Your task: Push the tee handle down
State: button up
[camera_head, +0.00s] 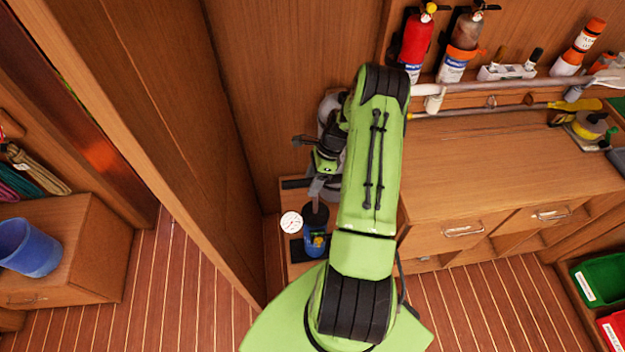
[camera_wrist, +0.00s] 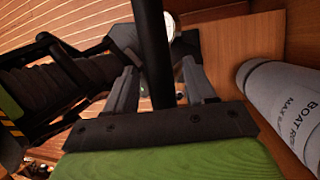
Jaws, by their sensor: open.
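A pump with a dark tee handle (camera_head: 295,183) stands on a low wooden ledge beside my arm. The handle's bar lies level, and its left end sticks out past my fingers. A blue part (camera_head: 310,243) and a round white gauge (camera_head: 291,222) show below it. My gripper (camera_head: 318,188) is at the handle's height, its fingers pointing down. In the wrist view a black bar (camera_wrist: 152,50), which looks like the handle, passes between the two grey fingers of my gripper (camera_wrist: 160,85). The fingers are apart. I cannot tell whether they touch the bar. My arm hides the pump's right side.
A pale cylinder with lettering (camera_wrist: 285,95) lies close on the right in the wrist view. A wooden panel (camera_head: 190,120) stands to the left. A wooden counter (camera_head: 480,165) is to the right, with a red extinguisher (camera_head: 416,42) behind. A blue bucket (camera_head: 28,248) is far left.

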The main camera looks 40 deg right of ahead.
jog(key=shift+w+a+f, duration=0.1)
jog(key=shift+f, duration=0.1)
grip_shut()
notch_tip(320, 180, down, 14)
jog(key=b, duration=1)
jog(key=shift+s+a, duration=0.1)
jog(key=shift+s, duration=0.1)
grip_release()
jog(key=shift+w, duration=0.15)
jog(key=v, duration=1.6)
jog(key=shift+p, duration=0.35)
